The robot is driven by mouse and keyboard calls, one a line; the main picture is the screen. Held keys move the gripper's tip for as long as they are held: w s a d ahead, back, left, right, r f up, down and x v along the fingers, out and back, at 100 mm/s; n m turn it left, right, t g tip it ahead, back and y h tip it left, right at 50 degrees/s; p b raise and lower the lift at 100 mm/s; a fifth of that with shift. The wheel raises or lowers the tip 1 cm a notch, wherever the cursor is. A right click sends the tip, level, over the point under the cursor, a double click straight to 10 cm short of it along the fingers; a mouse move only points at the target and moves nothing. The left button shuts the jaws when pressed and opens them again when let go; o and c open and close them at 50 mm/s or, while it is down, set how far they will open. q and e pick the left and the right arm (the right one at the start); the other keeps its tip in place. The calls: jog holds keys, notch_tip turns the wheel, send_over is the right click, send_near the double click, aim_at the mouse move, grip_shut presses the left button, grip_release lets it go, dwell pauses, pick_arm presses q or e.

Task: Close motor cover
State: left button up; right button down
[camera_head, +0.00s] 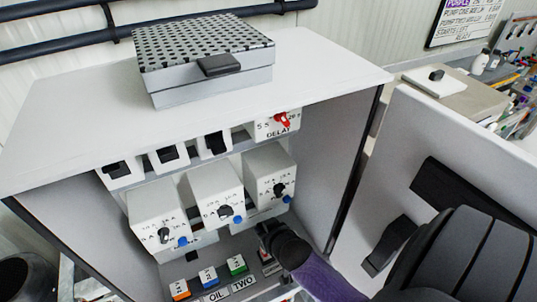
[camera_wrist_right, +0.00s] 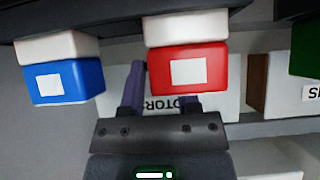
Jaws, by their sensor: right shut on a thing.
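The motor cover appears to be the large white panel (camera_head: 389,143) with black handle-like parts, standing open at the right of the grey cabinet (camera_head: 345,75). My right gripper (camera_head: 268,235) reaches low into the open cabinet, near the row of coloured blocks. In the right wrist view its two dark fingers (camera_wrist_right: 163,90) lie close by a red block (camera_wrist_right: 187,72) with a white square. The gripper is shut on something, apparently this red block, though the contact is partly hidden. A blue block (camera_wrist_right: 64,82) sits to the left. My left gripper is out of view.
Inside the cabinet are several white switch boxes with knobs (camera_head: 217,194) and orange, blue and green (camera_head: 237,265) blocks. A grey case (camera_head: 210,85) with a dotted lid stands on the cabinet top. A cluttered bench (camera_head: 480,95) lies behind the panel.

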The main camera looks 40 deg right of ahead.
jog(key=shift+c, duration=1.6)
grip_release()
jog(key=shift+w, duration=0.1)
jog(key=p+v, duration=0.2)
jog(key=v, duration=0.8)
jog(key=shift+f, duration=0.1)
